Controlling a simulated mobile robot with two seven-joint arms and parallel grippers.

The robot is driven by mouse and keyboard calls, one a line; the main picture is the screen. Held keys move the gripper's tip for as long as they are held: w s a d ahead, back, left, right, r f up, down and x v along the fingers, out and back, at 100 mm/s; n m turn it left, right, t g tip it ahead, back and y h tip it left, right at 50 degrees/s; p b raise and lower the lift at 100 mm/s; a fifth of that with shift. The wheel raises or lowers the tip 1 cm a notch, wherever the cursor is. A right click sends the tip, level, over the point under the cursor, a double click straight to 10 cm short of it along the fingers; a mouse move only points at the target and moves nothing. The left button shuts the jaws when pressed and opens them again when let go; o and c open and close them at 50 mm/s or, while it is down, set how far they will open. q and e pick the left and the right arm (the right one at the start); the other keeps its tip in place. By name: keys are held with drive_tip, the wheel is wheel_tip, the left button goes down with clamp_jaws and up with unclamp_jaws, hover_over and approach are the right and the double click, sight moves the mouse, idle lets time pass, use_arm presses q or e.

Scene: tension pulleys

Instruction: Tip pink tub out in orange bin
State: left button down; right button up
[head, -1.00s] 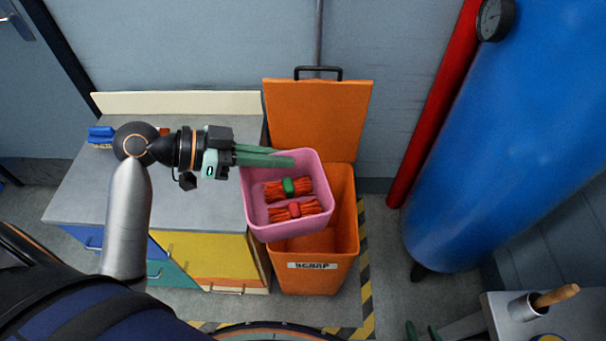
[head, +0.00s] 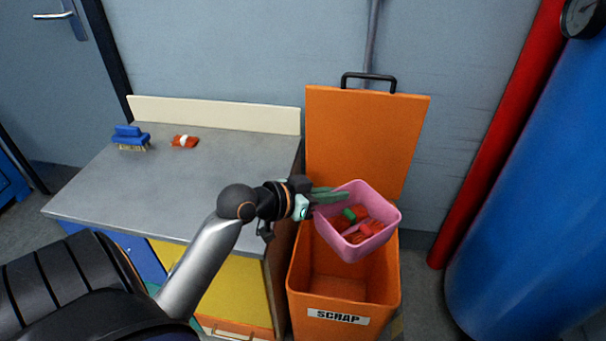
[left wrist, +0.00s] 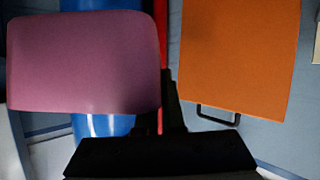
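The pink tub (head: 385,241) is above the open orange bin (head: 343,272), tilted with its open side partly toward me. Red bundles (head: 370,229), one with a green band, lie inside it. My left gripper (head: 333,197) is shut on the tub's left rim. In the left wrist view the tub's pink wall (left wrist: 85,62) fills the upper left, and the bin's orange lid (left wrist: 240,55) stands at the right. The bin's inside looks empty where I can see it. My right gripper is not in view.
A grey-topped cabinet (head: 205,180) stands left of the bin. A blue brush (head: 131,137) and a red bundle with a white band (head: 185,141) lie on it. A red pipe (head: 497,140) and a blue tank (head: 530,220) stand at the right.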

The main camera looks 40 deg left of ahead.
use_arm(q)
drive_tip(key=w+a+f+n+g+y+b, duration=0.1)
drive_tip(key=w+a+f+n+y+b, duration=0.1)
drive_tip(key=a+f+n+y+b, duration=0.6)
drive_tip(key=w+a+f+n+y+b, duration=0.1)
drive_tip(key=w+a+f+y+b, duration=0.35)
drive_tip(key=b, duration=0.75)
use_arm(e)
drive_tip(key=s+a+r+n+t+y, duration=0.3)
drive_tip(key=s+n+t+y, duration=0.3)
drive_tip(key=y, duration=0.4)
use_arm(q)
drive_tip(key=w+d+r+m+g+y+p, duration=0.25)
drive_tip(key=w+d+m+y+p, duration=0.3)
drive_tip(key=d+m, duration=0.55)
drive_tip(key=w+d+f+m+t+y, duration=0.2)
drive_tip(key=d+m, duration=0.5)
drive_tip(key=m, duration=0.4)
drive_tip(key=shift+w+f+t, duration=0.55)
drive_tip(key=shift+w+f, duration=0.1)
drive_tip(key=shift+w, duration=0.7)
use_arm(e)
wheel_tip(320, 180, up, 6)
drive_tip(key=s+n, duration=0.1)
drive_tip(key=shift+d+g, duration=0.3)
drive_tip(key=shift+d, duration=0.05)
use_arm(q)
drive_tip(key=shift+a, duration=0.1)
